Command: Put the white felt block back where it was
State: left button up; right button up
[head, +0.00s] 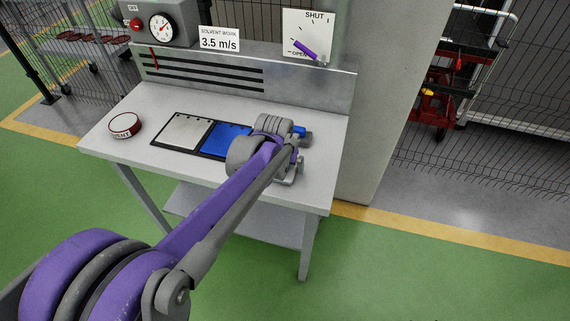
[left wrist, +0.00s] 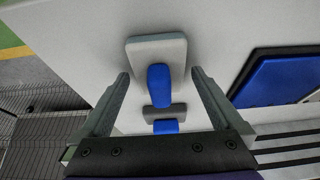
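The white felt block (left wrist: 143,50) is a pale, rounded slab with a blue grip (left wrist: 159,85), on the bench top in the left wrist view. My left gripper (left wrist: 160,73) is open, one finger on each side of the blue grip, with gaps on both sides. In the head view my left gripper (head: 290,168) is over the right end of the bench and hides most of the block. A darker grey block (left wrist: 180,109) with a blue grip lies just behind the white one. My right gripper is in neither view.
The bench (head: 97,139) also holds a red-and-white solvent tin (head: 124,124) and a black-framed tray with a pale panel (head: 184,132) and a blue panel (head: 226,139). Behind stand a gauge (head: 162,27), a 3.5 m/s sign (head: 219,40) and a purple SHUT/OPEN lever (head: 305,49).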

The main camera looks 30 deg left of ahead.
pick_arm(q)
jog(key=shift+r, duration=0.1)
jog(key=shift+s+r, duration=0.1)
jog(key=shift+r, duration=0.2)
jog(key=p+v, duration=0.2)
jog(key=v, duration=0.9)
jog(key=s+d+f+m, duration=0.1)
jog(key=s+d+f, duration=0.3)
jog(key=s, duration=0.5)
jog(key=s+d+f+m+h, duration=0.1)
jog(key=s+d+f, duration=0.4)
jog(key=s+f, duration=0.3)
jog(key=shift+s+d+f+m+t, duration=0.2)
jog(key=shift+s+f+m+t, duration=0.15)
jog(key=shift+s, duration=0.3)
jog(key=shift+c, duration=0.3)
